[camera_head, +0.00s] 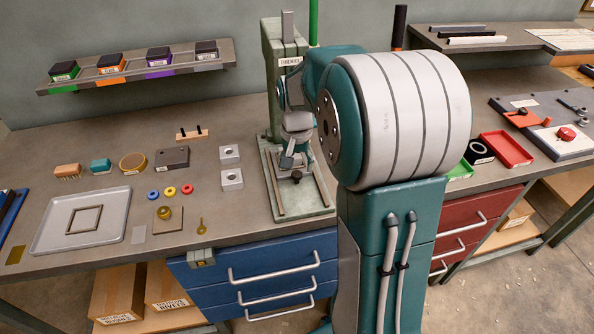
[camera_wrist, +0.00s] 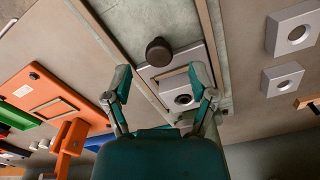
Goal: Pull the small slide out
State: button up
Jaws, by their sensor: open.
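The fly press is a green machine with a tall column (camera_head: 285,75) and a flat base (camera_head: 318,200) with two long rails. The small slide (camera_wrist: 196,52) appears to be the light plate between the rails in the wrist view, with a dark round knob (camera_wrist: 158,50) at its outer end. The knob also shows in the head view (camera_head: 297,177). My gripper (camera_wrist: 161,74) is open, its two fingers spread to either side of the slide. The knob lies just beyond the fingertips in the picture, and nothing is between the jaws. I cannot tell the remaining height.
Two light blocks with holes (camera_head: 231,179) lie left of the press. A grey tray (camera_head: 112,232) and several small parts lie further left. A red tray (camera_head: 506,149) and an orange fixture (camera_wrist: 45,92) are on the other side. Blue drawers (camera_head: 262,275) are below the bench edge.

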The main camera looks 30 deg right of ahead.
jog(key=shift+f, duration=1.35)
grip_shut()
